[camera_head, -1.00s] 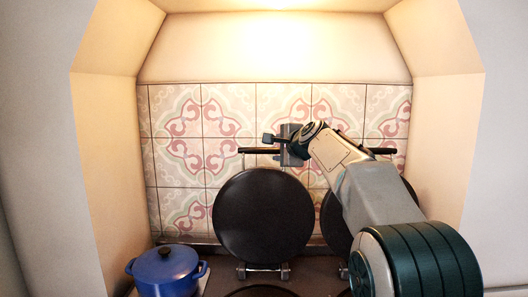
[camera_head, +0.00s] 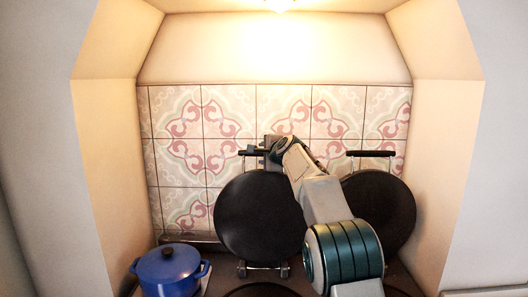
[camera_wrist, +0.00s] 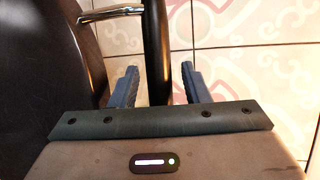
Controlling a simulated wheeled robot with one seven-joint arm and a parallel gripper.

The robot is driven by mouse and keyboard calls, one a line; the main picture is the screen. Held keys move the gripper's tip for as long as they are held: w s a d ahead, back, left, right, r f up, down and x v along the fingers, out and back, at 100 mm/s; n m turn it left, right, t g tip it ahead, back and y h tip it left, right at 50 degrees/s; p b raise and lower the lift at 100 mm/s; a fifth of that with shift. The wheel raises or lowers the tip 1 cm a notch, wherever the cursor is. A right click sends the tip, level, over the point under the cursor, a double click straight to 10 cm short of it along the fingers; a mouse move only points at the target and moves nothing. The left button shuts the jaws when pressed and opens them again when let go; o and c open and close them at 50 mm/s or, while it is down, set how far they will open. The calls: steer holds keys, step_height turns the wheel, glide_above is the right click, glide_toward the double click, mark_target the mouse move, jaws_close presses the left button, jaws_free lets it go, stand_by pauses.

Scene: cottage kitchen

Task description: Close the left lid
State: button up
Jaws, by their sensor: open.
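The left lid (camera_head: 252,222) is a round black disc standing raised against the tiled wall, hinged at its lower edge. Its dark bar handle (camera_head: 246,153) runs across above the lid's top. In the head view my gripper (camera_head: 266,150) is at the right part of this handle. In the wrist view my gripper (camera_wrist: 160,68) is open, with the handle bar (camera_wrist: 157,40) passing between its two blue-grey fingers. Whether a finger touches the bar I cannot tell. The lid (camera_wrist: 35,75) shows dark on the left there. My arm hides the left lid's right edge.
The right lid (camera_head: 385,212) also stands raised, with its own handle (camera_head: 371,154). A blue pot (camera_head: 170,273) with a lid sits at the lower left. Alcove walls close in both sides, and the tiled wall (camera_head: 229,125) is close behind the lids.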

jaws_close()
steer(key=shift+f, duration=0.1)
steer(key=shift+b, duration=0.35)
